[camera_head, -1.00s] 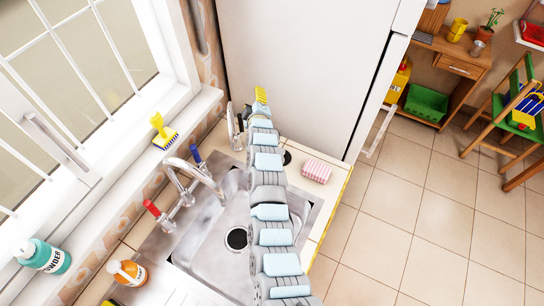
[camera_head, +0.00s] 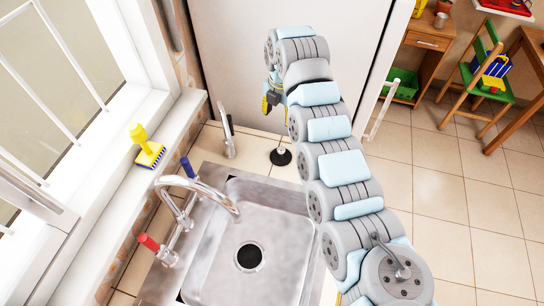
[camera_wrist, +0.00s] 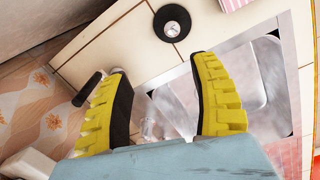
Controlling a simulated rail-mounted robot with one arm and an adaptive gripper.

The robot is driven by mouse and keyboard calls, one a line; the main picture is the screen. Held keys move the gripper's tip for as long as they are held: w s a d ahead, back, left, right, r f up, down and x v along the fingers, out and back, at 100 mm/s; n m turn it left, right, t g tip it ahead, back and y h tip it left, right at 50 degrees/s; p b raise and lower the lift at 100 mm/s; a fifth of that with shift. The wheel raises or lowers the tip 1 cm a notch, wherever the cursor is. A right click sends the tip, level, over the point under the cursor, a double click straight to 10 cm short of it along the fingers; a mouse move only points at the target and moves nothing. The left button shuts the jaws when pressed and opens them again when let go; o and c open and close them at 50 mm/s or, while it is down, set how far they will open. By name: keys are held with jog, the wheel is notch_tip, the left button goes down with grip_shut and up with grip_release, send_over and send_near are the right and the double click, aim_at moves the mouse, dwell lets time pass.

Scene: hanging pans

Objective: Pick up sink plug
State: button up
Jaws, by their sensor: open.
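The sink plug (camera_head: 280,156) is a round black disc with a light centre. It lies on the tan counter behind the sink basin, and it also shows at the top of the wrist view (camera_wrist: 172,22). My gripper (camera_head: 270,98) is above the counter, up and slightly left of the plug in the head view. In the wrist view its yellow-and-black fingers (camera_wrist: 162,66) are spread apart with nothing between them. The plug is beyond the fingertips and apart from them.
The steel sink (camera_head: 245,225) has a tap (camera_head: 195,195) on its left with red and blue handles. A slim metal fixture (camera_head: 228,135) stands left of the plug. A pink-striped item (camera_wrist: 232,4) lies near the plug. A white fridge (camera_head: 225,60) stands behind.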

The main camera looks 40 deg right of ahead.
jog(key=s, duration=0.2)
send_over(281, 149)
jog(key=shift+g, duration=0.4)
jog(key=f, duration=1.1)
jog(key=shift+s+a+f, duration=0.2)
jog(key=shift+s+f, duration=0.1)
jog(key=shift+s, duration=0.05)
jog(key=shift+w+d+f, duration=0.1)
jog(key=shift+w+f, duration=0.1)
jog(key=shift+f, duration=0.6)
jog(key=shift+w+d+f, duration=0.1)
jog(key=shift+w+f, duration=0.05)
jog(key=shift+f, duration=0.65)
jog(key=shift+f+b, duration=0.4)
jog(key=shift+f, duration=0.7)
grip_shut()
